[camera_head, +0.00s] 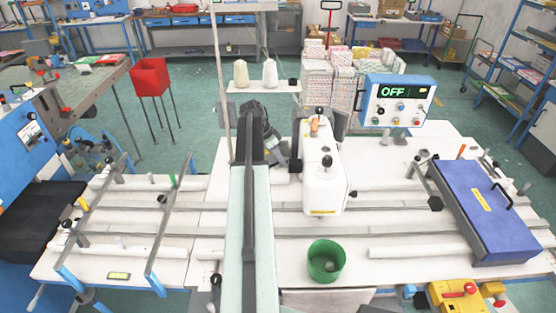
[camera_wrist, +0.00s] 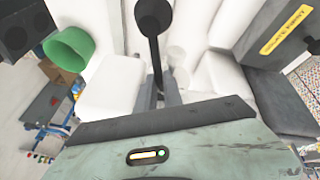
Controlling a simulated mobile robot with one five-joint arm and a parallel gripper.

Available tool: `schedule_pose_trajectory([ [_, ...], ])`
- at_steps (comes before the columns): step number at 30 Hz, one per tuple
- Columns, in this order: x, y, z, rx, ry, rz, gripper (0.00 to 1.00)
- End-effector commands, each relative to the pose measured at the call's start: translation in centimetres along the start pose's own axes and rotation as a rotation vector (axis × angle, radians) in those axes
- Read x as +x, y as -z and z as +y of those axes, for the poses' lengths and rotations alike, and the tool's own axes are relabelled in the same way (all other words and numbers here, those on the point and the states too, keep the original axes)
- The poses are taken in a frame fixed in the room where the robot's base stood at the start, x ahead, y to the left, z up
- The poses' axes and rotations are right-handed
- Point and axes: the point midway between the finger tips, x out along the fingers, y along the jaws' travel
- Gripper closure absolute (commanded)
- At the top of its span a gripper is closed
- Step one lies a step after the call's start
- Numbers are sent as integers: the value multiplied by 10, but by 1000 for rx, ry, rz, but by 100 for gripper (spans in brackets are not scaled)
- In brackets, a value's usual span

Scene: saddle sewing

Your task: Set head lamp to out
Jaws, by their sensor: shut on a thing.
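The white sewing head (camera_head: 324,185) stands at the middle of the table, with black knobs on it and an orange part on top. My gripper (camera_head: 293,163) is at the left side of this head. In the wrist view my gripper (camera_wrist: 158,92) has its grey fingers shut around the stem of a black, round-ended lever (camera_wrist: 154,18). The lever's round end is beyond the fingertips. I cannot tell for sure whether this lever is the head lamp. My arm hides part of the head's left side in the head view.
A blue control panel (camera_head: 396,102) with a display reading OFF stands behind right. A green cup (camera_head: 326,261) is on the front of the table and a blue box (camera_head: 487,212) at the right. Thread cones (camera_head: 270,73) stand on a shelf behind. Rails cross the table on both sides.

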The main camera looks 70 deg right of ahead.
Motion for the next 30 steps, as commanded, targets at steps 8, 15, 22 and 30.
schedule_pose_trajectory([
  [8,2,3,0,3,0,-4,80],
  [15,-4,5,1,5,-1,-6,80],
  [22,-42,7,2,4,-1,-5,80],
  [30,-79,5,0,4,-1,-5,80],
])
